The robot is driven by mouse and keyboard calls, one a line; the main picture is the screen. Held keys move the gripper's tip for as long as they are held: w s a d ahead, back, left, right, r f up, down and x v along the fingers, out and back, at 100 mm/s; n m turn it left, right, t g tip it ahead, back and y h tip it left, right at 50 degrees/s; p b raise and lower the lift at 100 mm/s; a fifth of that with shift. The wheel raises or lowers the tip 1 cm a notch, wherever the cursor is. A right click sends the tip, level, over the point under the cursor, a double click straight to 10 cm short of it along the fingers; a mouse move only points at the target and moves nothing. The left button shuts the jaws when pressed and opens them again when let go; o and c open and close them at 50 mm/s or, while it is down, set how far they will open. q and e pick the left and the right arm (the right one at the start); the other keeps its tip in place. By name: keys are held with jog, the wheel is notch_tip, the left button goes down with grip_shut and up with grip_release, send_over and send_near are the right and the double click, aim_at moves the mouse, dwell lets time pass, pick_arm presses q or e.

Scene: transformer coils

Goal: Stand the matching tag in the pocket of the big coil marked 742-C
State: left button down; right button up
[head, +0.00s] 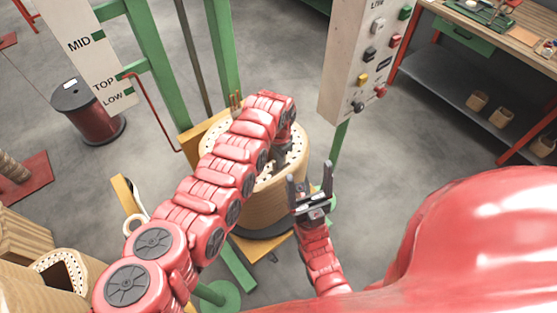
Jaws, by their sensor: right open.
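A big tan coil (272,207) with a ring of dark holes on its top stands in the middle, on a dark base. My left arm crosses over it and hides much of its top. I read no 742-C mark on it, and I cannot make out a tag or a pocket. My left gripper (282,158) points down at the coil's top; its fingers are too small and dark to tell their opening. My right gripper (311,184) is open and empty, fingers up, in front of the coil's right side.
A white control box (365,55) with coloured buttons hangs behind right. A green frame with a MID/TOP/LOW board (85,45) stands behind left. A dark red spool (95,122) is at left, another coil (45,262) at lower left. A workbench (500,30) fills the upper right.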

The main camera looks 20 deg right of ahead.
pick_arm(q)
jog(key=c, duration=1)
grip_release()
notch_tip(320, 180, up, 18)
jog(key=b, duration=0.3)
jog(key=shift+f+b, duration=0.25)
jog(key=shift+b, duration=0.1)
